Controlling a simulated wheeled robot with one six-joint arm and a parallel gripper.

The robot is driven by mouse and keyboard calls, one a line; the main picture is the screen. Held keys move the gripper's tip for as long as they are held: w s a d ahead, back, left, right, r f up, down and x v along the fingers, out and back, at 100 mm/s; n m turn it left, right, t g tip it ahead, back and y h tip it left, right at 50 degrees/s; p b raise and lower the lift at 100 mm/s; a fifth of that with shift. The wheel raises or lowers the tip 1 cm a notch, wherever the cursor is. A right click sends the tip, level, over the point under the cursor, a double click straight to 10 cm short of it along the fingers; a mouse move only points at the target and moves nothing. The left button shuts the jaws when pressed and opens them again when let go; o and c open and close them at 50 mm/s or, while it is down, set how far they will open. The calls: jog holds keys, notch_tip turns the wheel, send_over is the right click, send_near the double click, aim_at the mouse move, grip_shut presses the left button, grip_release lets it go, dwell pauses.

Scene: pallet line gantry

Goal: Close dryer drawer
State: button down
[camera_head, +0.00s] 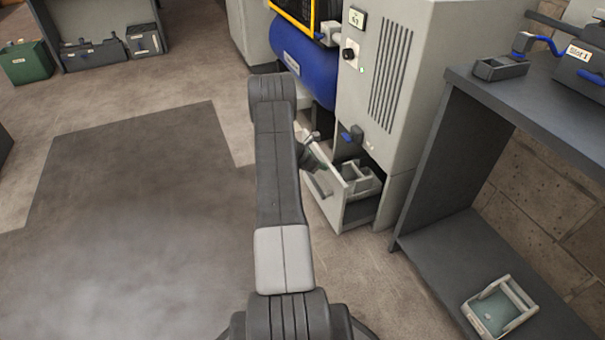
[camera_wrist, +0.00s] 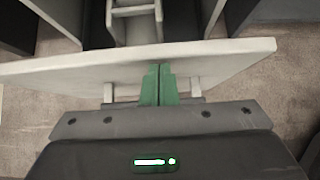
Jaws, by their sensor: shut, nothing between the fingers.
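The dryer (camera_head: 385,85) is a tall pale grey cabinet with vent slots. Its drawer (camera_head: 335,196) stands pulled out at the bottom, with a light tray-like part (camera_head: 357,180) inside. My gripper (camera_head: 316,158) is at the drawer's front, partly hidden behind my arm. In the wrist view my green fingers (camera_wrist: 159,84) are shut together with nothing between them, against or very close to the drawer front (camera_wrist: 220,58). The drawer handle (camera_wrist: 108,92) shows on both sides of the fingers. I cannot tell whether the fingers touch the panel.
A blue tank (camera_head: 305,72) stands left of the dryer. A dark bench (camera_head: 450,105) stands close on the right, with a light tray (camera_head: 500,306) on its lower shelf. Bins (camera_head: 26,63) stand at the far left. The floor on the left is clear.

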jog(key=w+d, duration=0.3)
jog(key=d, duration=0.8)
jog(key=shift+w+d+b, duration=0.15)
jog(key=shift+w+b, duration=0.2)
